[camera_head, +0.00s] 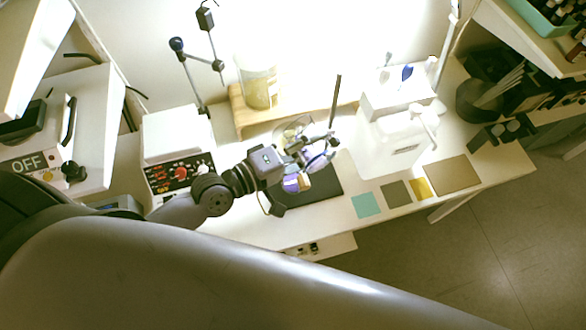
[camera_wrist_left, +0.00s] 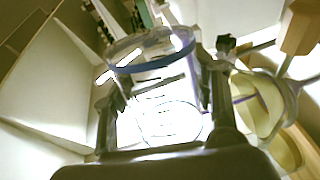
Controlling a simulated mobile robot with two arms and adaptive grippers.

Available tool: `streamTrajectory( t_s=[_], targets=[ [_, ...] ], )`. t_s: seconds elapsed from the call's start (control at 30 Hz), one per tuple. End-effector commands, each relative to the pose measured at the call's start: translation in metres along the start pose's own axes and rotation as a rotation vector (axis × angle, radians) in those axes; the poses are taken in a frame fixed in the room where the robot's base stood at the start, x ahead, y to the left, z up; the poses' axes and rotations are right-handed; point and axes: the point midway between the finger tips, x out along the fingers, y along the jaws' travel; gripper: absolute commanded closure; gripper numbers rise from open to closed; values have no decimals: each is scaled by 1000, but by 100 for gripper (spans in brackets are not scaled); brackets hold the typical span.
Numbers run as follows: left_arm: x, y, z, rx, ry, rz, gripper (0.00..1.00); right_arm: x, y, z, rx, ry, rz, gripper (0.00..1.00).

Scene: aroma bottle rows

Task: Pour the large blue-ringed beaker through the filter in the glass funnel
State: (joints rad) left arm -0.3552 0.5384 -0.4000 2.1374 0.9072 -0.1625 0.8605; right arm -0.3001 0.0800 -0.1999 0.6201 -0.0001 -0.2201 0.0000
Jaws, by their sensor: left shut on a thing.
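The large clear beaker with a blue ring (camera_wrist_left: 152,62) is between the fingers of my left gripper (camera_wrist_left: 158,95) in the left wrist view. The gripper is shut on it, and its blue rim and graduation marks show. In the head view my left gripper (camera_head: 300,150) is over the dark mat, and the beaker's blue rim (camera_head: 320,162) shows at its fingers. A glass funnel with a pale yellowish lining (camera_wrist_left: 262,105) is right of the beaker in the left wrist view, close beside the right finger. The beaker's contents are hard to make out. My right gripper is out of view.
A dark rod (camera_head: 335,100) rises just behind the gripper. A large jar (camera_head: 258,85) is on a wooden shelf behind. Coloured squares (camera_head: 366,205) lie on the front right of the table.

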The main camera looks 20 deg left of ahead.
Motion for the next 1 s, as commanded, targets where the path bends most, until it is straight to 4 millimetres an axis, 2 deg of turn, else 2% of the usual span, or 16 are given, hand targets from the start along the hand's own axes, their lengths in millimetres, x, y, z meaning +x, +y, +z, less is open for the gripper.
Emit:
streamTrajectory(
  t_s=[1.0],
  targets=[
    [0,3,-2,-44,-5,1,81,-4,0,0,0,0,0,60]
  ],
)
